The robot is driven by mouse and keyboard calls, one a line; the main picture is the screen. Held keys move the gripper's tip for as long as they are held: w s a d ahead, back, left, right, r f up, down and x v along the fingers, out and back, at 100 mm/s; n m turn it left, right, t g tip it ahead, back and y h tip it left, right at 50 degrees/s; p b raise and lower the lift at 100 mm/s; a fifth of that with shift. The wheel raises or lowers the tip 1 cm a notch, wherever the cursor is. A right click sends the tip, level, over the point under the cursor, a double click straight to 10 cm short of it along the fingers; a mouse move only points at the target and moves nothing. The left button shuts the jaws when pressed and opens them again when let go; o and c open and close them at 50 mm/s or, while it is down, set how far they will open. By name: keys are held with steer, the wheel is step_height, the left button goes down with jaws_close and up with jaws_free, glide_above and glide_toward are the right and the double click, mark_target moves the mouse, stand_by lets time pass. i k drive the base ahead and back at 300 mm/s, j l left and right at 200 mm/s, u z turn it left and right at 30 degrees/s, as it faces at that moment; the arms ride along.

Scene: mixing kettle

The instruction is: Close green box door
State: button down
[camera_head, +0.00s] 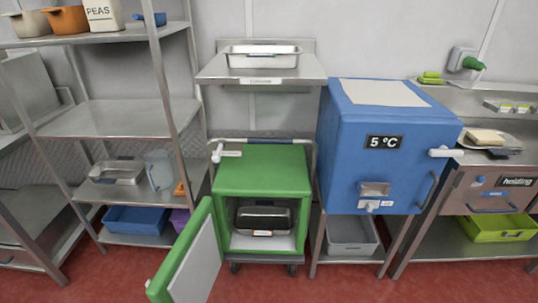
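The green box (262,172) stands on a wheeled cart in the middle of the view, under a small steel shelf. Its front is open, and a black, lidded container (263,218) sits inside. The green box door (184,258) is swung wide open toward the lower left, with its pale inner face turned to the right. A white latch handle (225,153) shows at the box's upper left. My gripper is not in view.
A steel rack (120,118) stands close to the left, with a blue bin (138,220) low on it. A blue box marked 5 °C (345,140) stands close on the right. Red floor (300,290) is clear in front.

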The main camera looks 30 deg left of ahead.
mark_target(188, 273)
steer(key=k+j+u, duration=0.1)
steer(key=j, duration=0.8)
steer(key=k+j+u, duration=0.1)
steer(key=j, duration=0.8)
steer(key=k+j+u, duration=0.1)
steer(key=j, duration=0.8)
steer(key=k+j, duration=0.1)
steer(key=j, duration=0.15)
steer(key=k+j, duration=0.1)
steer(key=j, duration=0.2)
steer(key=k+j, duration=0.15)
steer(key=k, duration=0.35)
